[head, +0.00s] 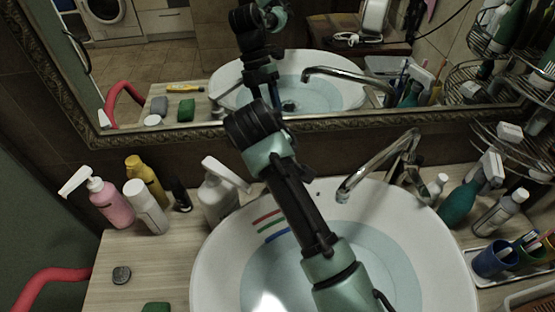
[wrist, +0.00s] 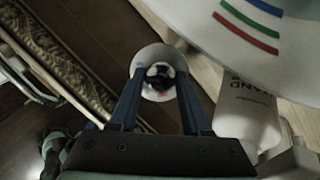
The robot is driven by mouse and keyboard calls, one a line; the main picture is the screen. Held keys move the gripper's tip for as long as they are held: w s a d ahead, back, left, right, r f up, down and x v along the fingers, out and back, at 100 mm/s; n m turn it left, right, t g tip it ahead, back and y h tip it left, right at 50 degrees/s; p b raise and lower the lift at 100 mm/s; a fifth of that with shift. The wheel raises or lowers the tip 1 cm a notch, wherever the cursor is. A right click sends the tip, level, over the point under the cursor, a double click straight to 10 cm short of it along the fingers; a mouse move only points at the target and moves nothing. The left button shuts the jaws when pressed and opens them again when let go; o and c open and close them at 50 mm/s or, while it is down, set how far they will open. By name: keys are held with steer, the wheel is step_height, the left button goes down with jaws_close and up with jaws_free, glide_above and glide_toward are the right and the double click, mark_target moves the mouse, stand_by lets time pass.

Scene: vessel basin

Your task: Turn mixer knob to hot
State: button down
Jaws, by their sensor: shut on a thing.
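In the wrist view my gripper (wrist: 160,76) has its two blue fingers on either side of a small round pale piece with a dark centre, the mixer knob (wrist: 158,92), and is shut on it. A small reddish mark shows on its near side. Its pointing direction is unclear. In the head view my arm reaches over the basin (head: 208,262) and hides the gripper and knob. Red, green and blue stripes (head: 268,225) mark the basin's inner wall left of my arm. The chrome faucet (head: 372,168) stands right of the arm.
A white pump bottle (head: 216,195) stands close left of my arm; it also shows beside the fingers in the wrist view (wrist: 246,122). Several bottles stand further left. The framed mirror (head: 160,128) rises behind. A teal spray bottle (head: 460,203) and cups are on the right.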

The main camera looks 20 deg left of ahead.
steer(key=shift+c, duration=1.8)
jaws_free()
steer(key=shift+r, duration=0.15)
steer(key=v, duration=1.2)
steer(key=shift+s+r, duration=0.3)
